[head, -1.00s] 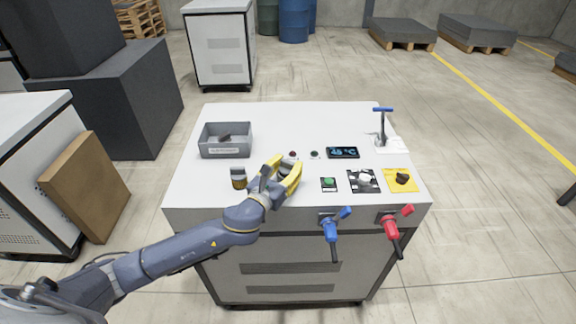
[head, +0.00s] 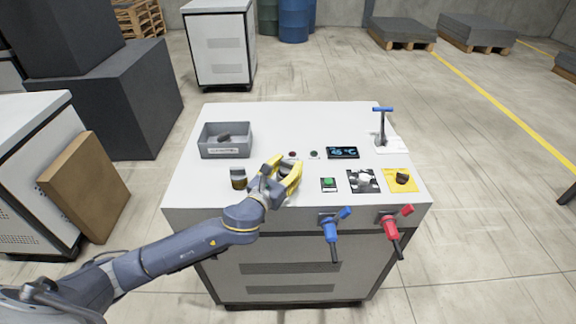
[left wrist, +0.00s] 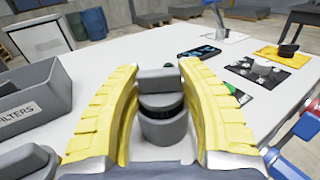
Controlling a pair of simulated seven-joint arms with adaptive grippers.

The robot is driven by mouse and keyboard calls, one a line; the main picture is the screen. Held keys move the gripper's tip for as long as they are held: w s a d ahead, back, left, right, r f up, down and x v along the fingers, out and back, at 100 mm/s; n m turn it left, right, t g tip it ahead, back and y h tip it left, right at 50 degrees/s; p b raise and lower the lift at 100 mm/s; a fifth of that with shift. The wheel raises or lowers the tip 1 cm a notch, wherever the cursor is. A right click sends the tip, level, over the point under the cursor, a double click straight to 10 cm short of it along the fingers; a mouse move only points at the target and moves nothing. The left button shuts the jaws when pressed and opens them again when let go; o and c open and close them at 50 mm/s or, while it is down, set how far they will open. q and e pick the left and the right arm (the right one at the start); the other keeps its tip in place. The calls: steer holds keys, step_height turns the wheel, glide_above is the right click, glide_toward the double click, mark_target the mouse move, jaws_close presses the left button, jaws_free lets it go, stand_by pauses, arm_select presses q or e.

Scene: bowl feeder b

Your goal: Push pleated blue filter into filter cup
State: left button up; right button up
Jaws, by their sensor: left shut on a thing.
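My left gripper (head: 283,168) has yellow fingers and is at the front middle of the white bench top. In the left wrist view the gripper (left wrist: 160,82) is shut on a grey bar-topped piece (left wrist: 157,77). A dark ring shows under the bar, and below it a grey round cup (left wrist: 163,127). The piece appears to sit in or on the cup; how deep I cannot tell. No blue pleats are visible. A grey bin (head: 226,150) at the back left holds a dark piece (head: 223,138); its label reads FILTERS in the left wrist view. The right gripper is not in view.
A small dark-topped jar (head: 238,178) stands left of the gripper. To the right are a green button (head: 328,183), knobs on black-white and yellow plates (head: 402,180), a display (head: 342,153) and a blue-handled lever (head: 382,125). Blue and red valves (head: 391,228) project from the front edge.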

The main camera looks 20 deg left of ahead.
arm_select(q)
steer(key=shift+r, duration=2.15)
steer(key=shift+r, duration=0.1)
step_height(320, 180, up, 6)
steer(key=shift+f, duration=0.1)
steer(key=shift+f, duration=0.15)
steer(key=shift+f, duration=2.75)
steer(key=shift+f, duration=0.8)
stand_by(1.7)
